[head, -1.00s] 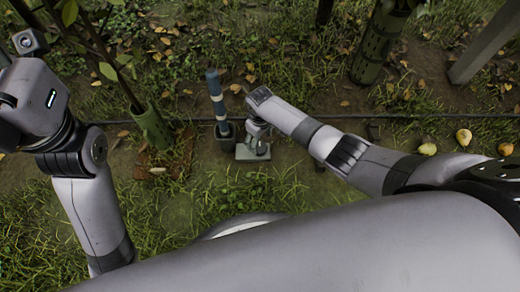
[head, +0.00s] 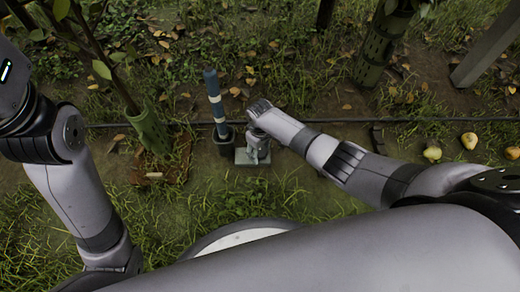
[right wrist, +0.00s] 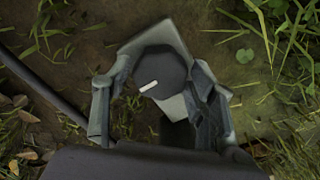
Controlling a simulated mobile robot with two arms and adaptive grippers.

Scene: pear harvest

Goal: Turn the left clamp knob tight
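A dark round knob (right wrist: 161,72) with a short white mark, tilted up to the right, sits on a pale grey base (right wrist: 150,37) in the right wrist view. My right gripper (right wrist: 162,84) has one finger on each side of the knob, with narrow gaps showing; contact is not clear. In the head view the base (head: 243,157) is on the ground, and my right gripper (head: 258,152) points down over it, hiding the knob. My left arm stands at the left edge; its gripper is out of frame.
A blue and white post (head: 215,100) stands in a dark holder (head: 223,140) close left of the base. A green-sleeved trunk (head: 150,132) stands further left. A dark hose (head: 400,118) crosses behind. Several yellow pears (head: 432,154) lie on the right.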

